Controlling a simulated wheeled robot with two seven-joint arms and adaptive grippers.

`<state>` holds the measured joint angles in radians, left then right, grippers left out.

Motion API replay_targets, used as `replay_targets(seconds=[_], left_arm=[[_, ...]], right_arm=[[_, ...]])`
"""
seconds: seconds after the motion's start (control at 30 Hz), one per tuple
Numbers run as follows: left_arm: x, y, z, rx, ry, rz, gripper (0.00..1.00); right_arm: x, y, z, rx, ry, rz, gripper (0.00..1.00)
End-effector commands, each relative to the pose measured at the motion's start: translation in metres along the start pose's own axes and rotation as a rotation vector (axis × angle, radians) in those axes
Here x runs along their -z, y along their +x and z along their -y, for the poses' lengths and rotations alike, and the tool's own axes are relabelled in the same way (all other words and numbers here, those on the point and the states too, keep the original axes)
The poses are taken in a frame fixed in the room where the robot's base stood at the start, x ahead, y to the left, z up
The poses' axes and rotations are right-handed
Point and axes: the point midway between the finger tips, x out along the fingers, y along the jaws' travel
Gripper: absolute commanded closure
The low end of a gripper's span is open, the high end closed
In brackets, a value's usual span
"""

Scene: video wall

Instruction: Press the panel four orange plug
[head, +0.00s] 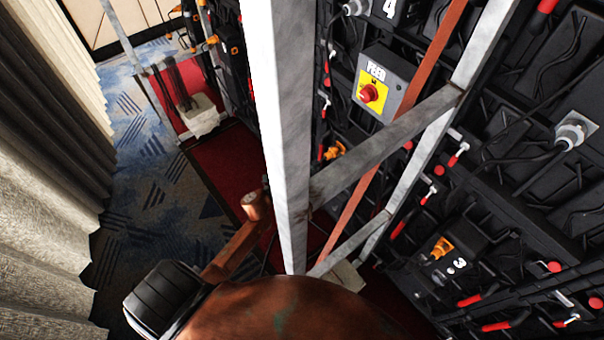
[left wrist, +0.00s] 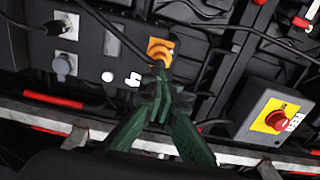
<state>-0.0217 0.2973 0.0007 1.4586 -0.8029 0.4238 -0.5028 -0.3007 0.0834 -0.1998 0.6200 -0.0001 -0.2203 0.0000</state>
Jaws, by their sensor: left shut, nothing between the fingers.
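The orange plug (left wrist: 160,49) shows in the left wrist view, on a black panel beside a white mark (left wrist: 133,79) that looks like an upside-down 4. My left gripper (left wrist: 160,76) has dark green fingers, shut and empty, with their tips right in front of the plug and overlapping its lower edge. I cannot tell whether they touch it. In the head view the panel's number 4 (head: 388,9) is at the top edge, and its orange plug is not visible there. My right gripper is not in view.
A grey FEED box (head: 384,82) with a red knob on yellow stands near; it also shows in the wrist view (left wrist: 270,118). A metal frame post (head: 281,120) and slanted bars cross before the wall. Panel 3 has another orange plug (head: 437,250). Curtains (head: 45,180) hang left.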

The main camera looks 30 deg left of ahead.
Motion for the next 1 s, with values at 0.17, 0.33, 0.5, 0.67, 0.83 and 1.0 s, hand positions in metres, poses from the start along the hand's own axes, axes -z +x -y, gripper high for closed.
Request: replay_targets(seconds=[0.17,0.33,0.5,0.67,0.83,1.0], left_arm=[[0.0,0.021,-0.001,-0.001,0.0,0.001,1.0],[0.0,0.028,0.0,-0.001,0.0,0.0,1.0],[0.0,0.028,0.0,-0.001,0.0,0.0,1.0],[0.0,0.029,0.0,-0.001,0.0,0.0,1.0],[0.0,0.047,-0.002,0.0,0.0,-0.001,1.0],[0.0,0.048,-0.001,-0.001,0.0,0.001,1.0]], right_arm=[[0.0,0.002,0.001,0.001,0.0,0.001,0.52],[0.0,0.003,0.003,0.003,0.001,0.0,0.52],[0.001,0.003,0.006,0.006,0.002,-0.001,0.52],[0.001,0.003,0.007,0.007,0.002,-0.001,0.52],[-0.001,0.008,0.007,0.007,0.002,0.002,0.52],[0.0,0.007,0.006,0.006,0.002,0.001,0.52]])
